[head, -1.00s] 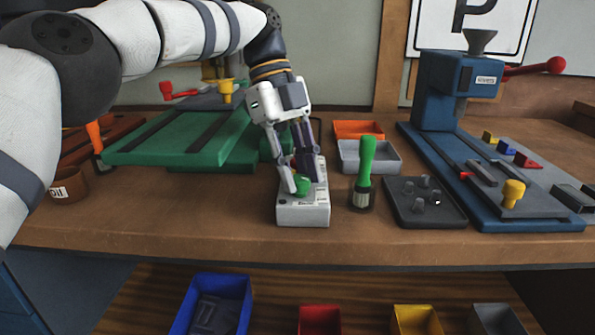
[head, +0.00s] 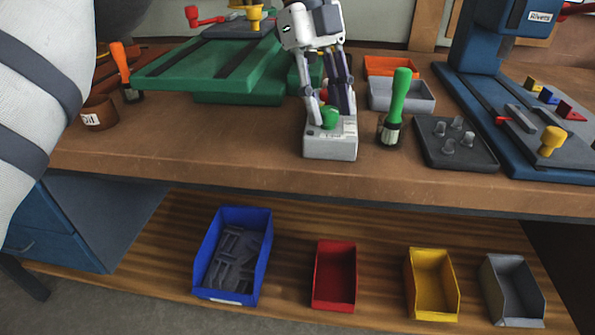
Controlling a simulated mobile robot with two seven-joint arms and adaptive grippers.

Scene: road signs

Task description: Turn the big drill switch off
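The big drill switch is a light grey box (head: 330,147) near the front of the workbench, with a green button (head: 329,117) on top. A bit of red (head: 325,93) shows behind the green button, partly hidden by the fingers. My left gripper (head: 329,112) points down over the box from behind. Its fingers are apart, one at the left of the green button and one behind and to the right. Whether a fingertip touches the button I cannot tell. I see nothing held. My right gripper is out of view.
A green-handled tool (head: 397,105) stands close to the right of the box, beside a dark tray with pegs (head: 455,148). The green drill table (head: 200,68) is at the left, the blue press (head: 500,110) at the right. Several bins, including a blue one (head: 265,255), are on the shelf below.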

